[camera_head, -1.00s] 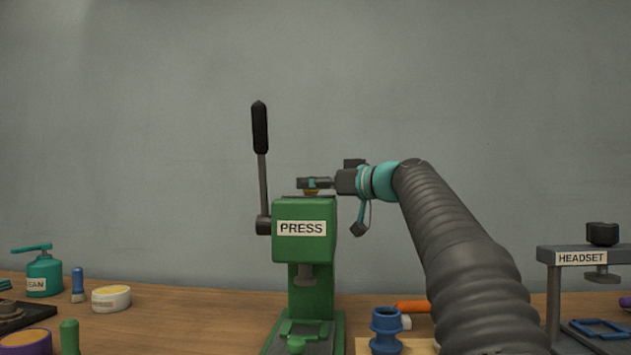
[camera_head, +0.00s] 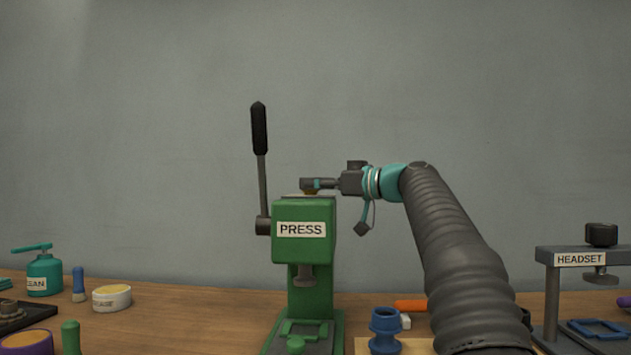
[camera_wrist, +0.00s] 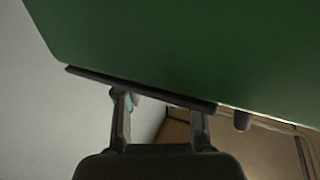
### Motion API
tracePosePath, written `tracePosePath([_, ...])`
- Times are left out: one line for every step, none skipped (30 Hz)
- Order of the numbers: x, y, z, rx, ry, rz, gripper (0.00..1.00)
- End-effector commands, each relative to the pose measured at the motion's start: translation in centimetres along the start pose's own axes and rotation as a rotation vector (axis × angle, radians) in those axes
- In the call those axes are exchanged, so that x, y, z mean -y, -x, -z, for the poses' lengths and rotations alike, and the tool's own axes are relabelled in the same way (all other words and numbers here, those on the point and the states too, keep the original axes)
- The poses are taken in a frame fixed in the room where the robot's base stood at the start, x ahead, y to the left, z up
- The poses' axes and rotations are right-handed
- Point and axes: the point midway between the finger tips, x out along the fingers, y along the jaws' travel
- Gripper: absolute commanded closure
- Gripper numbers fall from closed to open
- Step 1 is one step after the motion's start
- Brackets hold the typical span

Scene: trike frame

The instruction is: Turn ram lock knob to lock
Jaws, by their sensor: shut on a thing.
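The green press (camera_head: 287,252) stands on the bench, upright, with a PRESS label on its front. A small brass-coloured piece, seemingly the ram lock knob (camera_head: 309,193), shows just above the press head, mostly hidden by my gripper. My gripper (camera_head: 308,184) reaches in level from the right over the press top and is shut on this knob. In the wrist view the green press body (camera_wrist: 190,50) fills the upper part, with a dark edge below it. The fingers of my gripper (camera_wrist: 158,108) reach that edge; the knob cannot be made out there.
The press's black-gripped lever (camera_head: 260,130) stands upright close left of my gripper. A blue spool-like part (camera_head: 385,330) is on the bench at front right. The headset stand (camera_head: 552,285) is far right. A teal can (camera_head: 44,275) and a grease tin (camera_head: 112,298) are left.

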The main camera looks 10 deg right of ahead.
Motion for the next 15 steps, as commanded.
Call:
tracePosePath([-0.28,-0.02,0.25,-0.002,-0.001,0.022,0.97])
tracePosePath([-0.28,0.00,0.30,-0.003,0.000,0.036,0.97])
tracePosePath([-0.28,-0.01,0.24,-0.003,0.000,0.053,0.97])
tracePosePath([-0.28,0.00,0.23,-0.003,0.000,0.063,0.97])
tracePosePath([-0.23,0.02,0.24,-0.003,0.002,0.072,0.97])
tracePosePath([-0.20,0.04,0.22,-0.004,0.002,0.081,0.97])
tracePosePath([-0.21,0.04,0.19,-0.004,0.002,0.085,0.97])
tracePosePath([-0.20,0.04,0.17,-0.004,0.002,0.089,0.97])
tracePosePath([-0.19,0.05,0.15,-0.004,0.002,0.091,0.97])
tracePosePath([-0.18,0.05,0.14,-0.004,0.002,0.092,0.97])
tracePosePath([-0.17,0.05,0.13,-0.004,0.002,0.092,0.97])
tracePosePath([-0.16,0.05,0.13,-0.004,0.002,0.091,0.97])
tracePosePath([-0.16,0.05,0.13,-0.004,0.002,0.091,0.97])
tracePosePath([-0.16,0.05,0.13,-0.004,0.002,0.091,0.97])
tracePosePath([-0.16,0.05,0.13,-0.004,0.002,0.091,0.97])
